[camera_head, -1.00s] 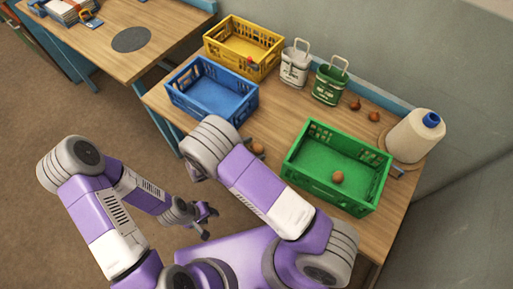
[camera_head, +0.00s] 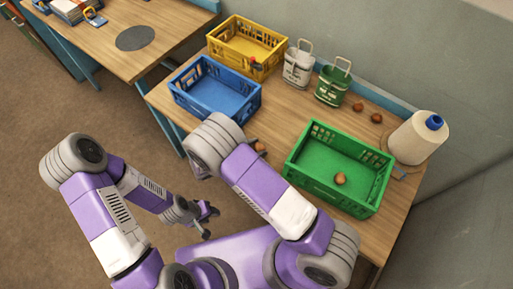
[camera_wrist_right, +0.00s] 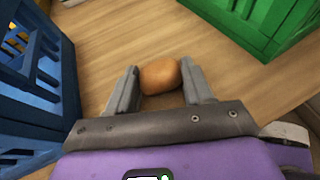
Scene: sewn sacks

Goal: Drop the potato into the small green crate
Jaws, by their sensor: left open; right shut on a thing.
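A brown potato (camera_wrist_right: 160,76) is between the two fingers of my right gripper (camera_wrist_right: 160,85), which is shut on it. In the head view the potato (camera_head: 260,147) peeks out beside my right arm, and that gripper is hidden behind the arm. The table's wood shows around it in the wrist view. The green crate (camera_head: 326,190) stands to its right on the table, with one round brown item (camera_head: 340,179) inside. Its corner also shows at the upper right of the wrist view (camera_wrist_right: 262,30). My left gripper (camera_head: 208,218) is open and empty, off the table's front edge.
A blue crate (camera_head: 190,105) stands left of the potato, with a yellow crate (camera_head: 222,46) behind it. A white tin (camera_head: 298,68), a green tin (camera_head: 331,87), two small brown items (camera_head: 376,118) and a thread cone (camera_head: 416,140) line the back.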

